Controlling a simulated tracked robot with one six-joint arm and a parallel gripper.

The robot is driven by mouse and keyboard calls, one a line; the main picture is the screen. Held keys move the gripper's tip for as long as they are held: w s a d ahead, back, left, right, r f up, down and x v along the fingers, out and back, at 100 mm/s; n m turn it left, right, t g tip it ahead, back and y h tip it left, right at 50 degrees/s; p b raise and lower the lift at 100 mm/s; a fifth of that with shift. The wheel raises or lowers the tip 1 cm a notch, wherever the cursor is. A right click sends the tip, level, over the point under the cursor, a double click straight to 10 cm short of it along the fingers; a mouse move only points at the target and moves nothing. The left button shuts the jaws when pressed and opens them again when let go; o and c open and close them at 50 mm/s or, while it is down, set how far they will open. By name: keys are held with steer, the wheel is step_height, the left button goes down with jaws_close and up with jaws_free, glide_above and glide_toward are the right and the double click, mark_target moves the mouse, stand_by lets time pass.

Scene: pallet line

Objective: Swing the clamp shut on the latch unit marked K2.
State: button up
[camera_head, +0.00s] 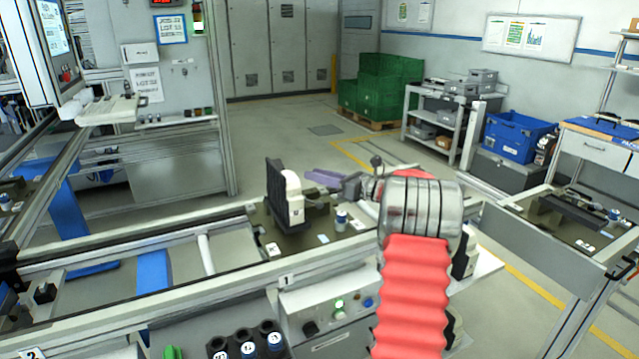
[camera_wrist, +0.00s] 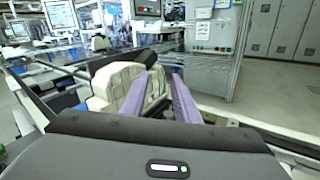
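A cream block with a rounded top (camera_head: 293,205) stands against a dark upright plate (camera_head: 274,190) on the pallet (camera_head: 262,232). I take this to be the latch unit; no K2 mark is readable. I cannot tell the clamp's position. My gripper (camera_head: 315,177) has purple fingers pointing left, with tips just right of the block's upper part. In the wrist view the fingers (camera_wrist: 164,80) are spread apart, and the cream block (camera_wrist: 113,82) shows left of them and between them. I cannot tell whether they touch it. My arm hides part of the pallet's right side.
A blue-and-white cylinder (camera_head: 341,218) stands on the pallet near the block, below my gripper. A control box with a green light (camera_head: 339,307) and a holder with several dark cups (camera_head: 243,343) are in front. Another pallet (camera_head: 577,222) lies at the right.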

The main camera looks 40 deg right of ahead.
steer(key=shift+c, duration=0.8)
steer(key=shift+s+d+r, duration=0.2)
steer(key=shift+d, duration=0.1)
steer(key=shift+c, duration=0.6)
steer(key=s, duration=0.2)
steer(key=s+r+m+h, duration=0.1)
steer(key=shift+s+d, duration=0.25)
steer(key=shift+d, duration=0.15)
jaws_close()
steer(key=s+a+f+m+h, duration=0.1)
steer(key=s+a+f+m, duration=0.2)
steer(key=m, duration=0.7)
steer(key=s+a+f+m+h, duration=0.2)
steer(key=s+a+f+m, duration=0.1)
steer(key=s+f+m, duration=0.3)
steer(key=s+m, duration=0.2)
steer(key=m, duration=0.1)
steer(key=shift+s+a+f+m, duration=0.2)
steer(key=shift+a+f+m, duration=0.05)
steer(key=shift+f+m, duration=0.15)
